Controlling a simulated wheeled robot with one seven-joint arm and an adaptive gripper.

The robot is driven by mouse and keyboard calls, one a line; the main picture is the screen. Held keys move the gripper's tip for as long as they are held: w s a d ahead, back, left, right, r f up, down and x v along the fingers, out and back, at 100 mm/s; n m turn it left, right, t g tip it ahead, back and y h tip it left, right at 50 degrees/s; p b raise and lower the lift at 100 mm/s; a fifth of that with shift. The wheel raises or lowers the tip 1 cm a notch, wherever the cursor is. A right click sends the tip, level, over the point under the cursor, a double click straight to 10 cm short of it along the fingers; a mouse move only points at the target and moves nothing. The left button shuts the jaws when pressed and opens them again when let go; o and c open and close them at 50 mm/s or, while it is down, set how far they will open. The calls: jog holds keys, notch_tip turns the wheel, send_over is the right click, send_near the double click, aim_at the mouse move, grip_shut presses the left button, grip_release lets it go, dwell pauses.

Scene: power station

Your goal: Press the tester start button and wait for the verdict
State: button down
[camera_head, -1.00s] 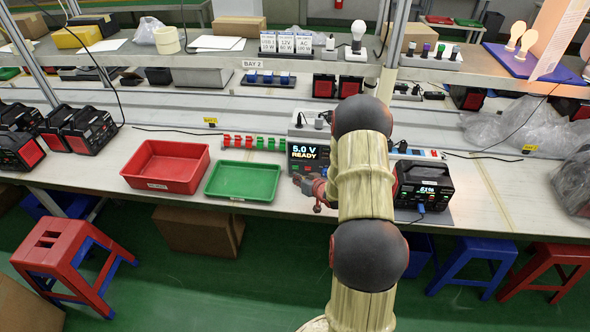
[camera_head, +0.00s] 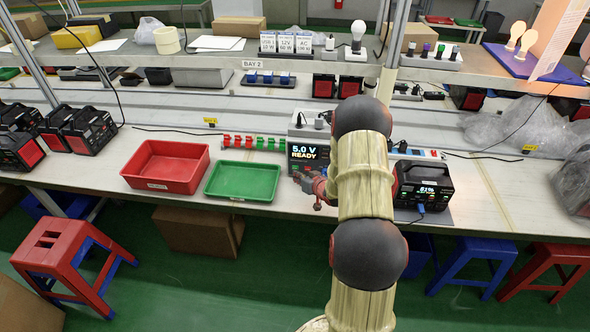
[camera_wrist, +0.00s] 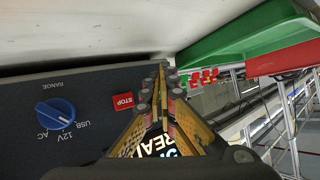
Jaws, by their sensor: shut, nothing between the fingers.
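The tester (camera_head: 308,150) stands at the middle of the bench, and its screen reads "5.0 V READY". In the wrist view its dark panel (camera_wrist: 88,82) appears upside down, with a blue range knob (camera_wrist: 55,115) marked AC, 12V and USB, and a red STOP button (camera_wrist: 123,101). My gripper (camera_wrist: 160,72) is shut and empty, its fingertips over the panel beside STOP. The fingers cover part of the screen (camera_wrist: 160,143). I see no start button; the fingers may hide it. In the head view my gripper (camera_head: 308,183) is low in front of the tester.
A power station (camera_head: 422,185) showing 81% stands right of my arm, with a blue plug in its front. A green tray (camera_head: 243,198) and a red bin (camera_head: 166,186) lie left of the tester. Red and green clips (camera_head: 255,142) line up behind the green tray.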

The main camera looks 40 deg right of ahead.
jog(key=shift+w+d, duration=0.1)
dwell(0.6)
jog(key=shift+w+d, duration=0.2)
jog(key=shift+d, duration=0.15)
dwell(0.4)
jog(key=shift+s+a, duration=0.3)
jog(key=shift+a, duration=0.15)
jog(key=shift+s+a, duration=1)
jog(key=shift+a, duration=0.15)
jog(key=shift+s+a, duration=0.95)
jog(key=shift+a, duration=0.2)
